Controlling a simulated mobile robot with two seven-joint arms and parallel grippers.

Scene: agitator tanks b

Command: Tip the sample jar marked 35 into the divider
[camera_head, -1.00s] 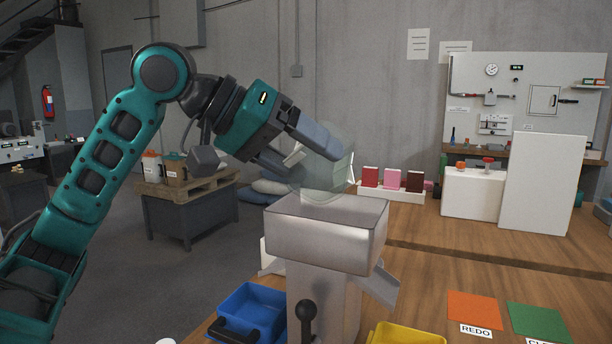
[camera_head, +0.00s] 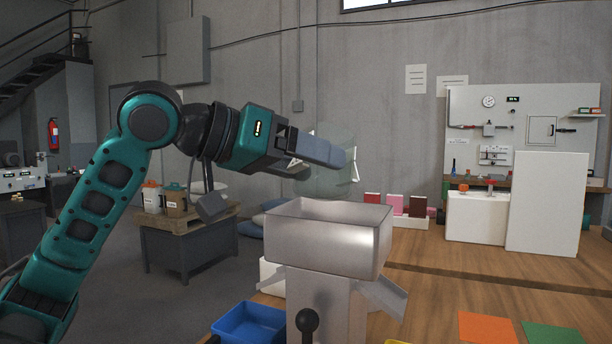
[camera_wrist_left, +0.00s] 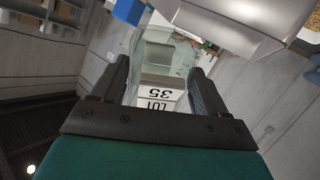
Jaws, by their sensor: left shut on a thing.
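My left gripper (camera_head: 318,158) is shut on a clear sample jar (camera_head: 330,180). The jar is held above the back of the divider, a grey metal hopper (camera_head: 325,245) with an open top. The jar is see-through and faint in the head view, so its exact tilt is hard to tell. In the left wrist view the jar (camera_wrist_left: 165,58) sits between both fingers, and its label (camera_wrist_left: 160,98) reads LOT 35, upside down. I see no contents in it clearly. The hopper's inside is only partly visible. My right gripper is not in view.
The divider has a side chute (camera_head: 382,297) and a dark knobbed lever (camera_head: 307,322) in front. A blue tray (camera_head: 228,325) stands at its left. Orange (camera_head: 487,328) and green (camera_head: 552,334) mats lie at the right. Red and pink blocks stand in a rack behind.

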